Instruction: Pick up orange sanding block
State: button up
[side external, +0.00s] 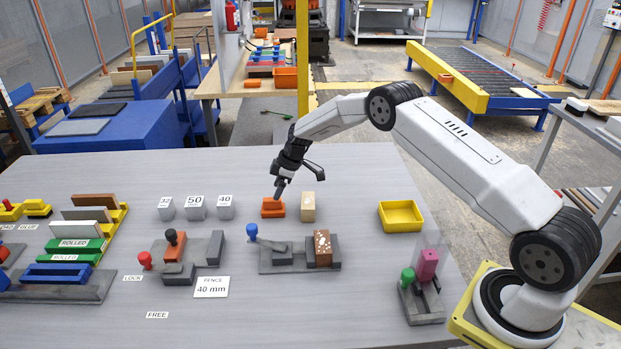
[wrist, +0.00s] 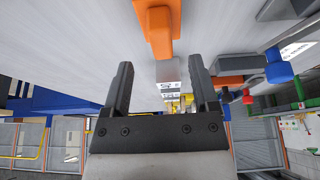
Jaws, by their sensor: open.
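The orange sanding block (side external: 273,209) lies on the grey table near its middle, left of a pale wooden block. In the wrist view an orange block (wrist: 156,26), seemingly the same one, shows at the top, beyond the fingertips and roughly in line with the space between them. My gripper (side external: 277,194) points down just above the orange block in the side view; whether the tips touch it I cannot tell. In the wrist view my gripper (wrist: 161,77) has its two dark fingers spread apart with nothing held between them.
The pale wooden block (side external: 308,207) stands close to the right. Grey gauge blocks (side external: 195,208) stand to the left. A fixture with a blue knob (side external: 252,231) is in front. A yellow tray (side external: 401,215) is at right, with bare table between.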

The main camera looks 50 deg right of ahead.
aim_at(272, 201)
jog(key=shift+f, duration=0.15)
jog(key=shift+x, duration=2.5)
jog(key=shift+a, duration=0.1)
grip_shut()
